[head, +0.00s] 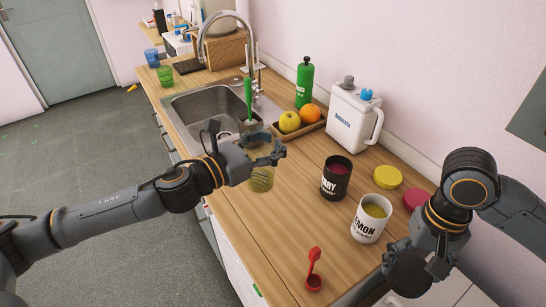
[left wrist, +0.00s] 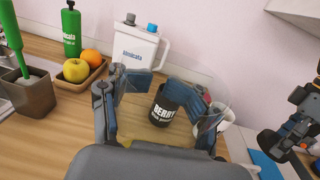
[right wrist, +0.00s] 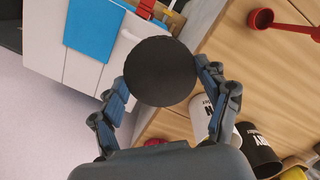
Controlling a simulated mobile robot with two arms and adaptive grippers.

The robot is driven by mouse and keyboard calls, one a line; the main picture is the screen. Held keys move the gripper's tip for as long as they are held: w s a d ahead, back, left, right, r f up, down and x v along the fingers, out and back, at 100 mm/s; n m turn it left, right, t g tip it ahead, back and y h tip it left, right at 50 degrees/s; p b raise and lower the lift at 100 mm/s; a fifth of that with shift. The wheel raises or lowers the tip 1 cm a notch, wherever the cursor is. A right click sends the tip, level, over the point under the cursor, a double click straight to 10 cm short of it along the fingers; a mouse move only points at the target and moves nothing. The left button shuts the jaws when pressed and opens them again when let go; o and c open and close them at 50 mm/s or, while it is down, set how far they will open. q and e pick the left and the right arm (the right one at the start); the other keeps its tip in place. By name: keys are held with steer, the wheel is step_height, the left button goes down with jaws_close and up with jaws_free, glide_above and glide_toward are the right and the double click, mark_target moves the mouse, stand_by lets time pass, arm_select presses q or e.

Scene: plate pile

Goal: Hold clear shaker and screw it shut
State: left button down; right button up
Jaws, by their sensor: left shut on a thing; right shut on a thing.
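The clear shaker (head: 262,180) is see-through, with something yellowish low in it. My left gripper (head: 266,152) is shut around its upper part, near the counter's front edge by the sink. In the left wrist view the shaker's clear wall (left wrist: 222,110) shows between the fingers; its top has no lid that I can see. My right gripper (head: 418,272) is shut on a round black lid (right wrist: 160,72), held at the lower right, well apart from the shaker. The lid also shows dark in the head view (head: 407,276).
A black berry tub (head: 335,180) and a white lemon tub (head: 369,222) stand open between the grippers. A yellow lid (head: 388,177), a red lid (head: 415,199) and a red scoop (head: 314,268) lie nearby. A white jug (head: 352,115) and fruit tray stand behind.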

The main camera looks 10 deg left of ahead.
steer(key=shift+w+r, duration=0.1)
steer(key=shift+r, duration=0.2)
arm_select(q)
steer(key=w+a+f, duration=0.1)
steer(key=w+f, duration=0.6)
steer(key=w, duration=0.2)
steer(key=shift+a+f, duration=0.2)
steer(key=shift+w, duration=0.1)
arm_select(e)
steer(key=shift+r+p, duration=0.45)
steer(key=shift+p, duration=0.2)
arm_select(q)
step_height(320, 180, down, 4)
steer(key=shift+w+r, duration=0.15)
steer(key=shift+r, duration=0.05)
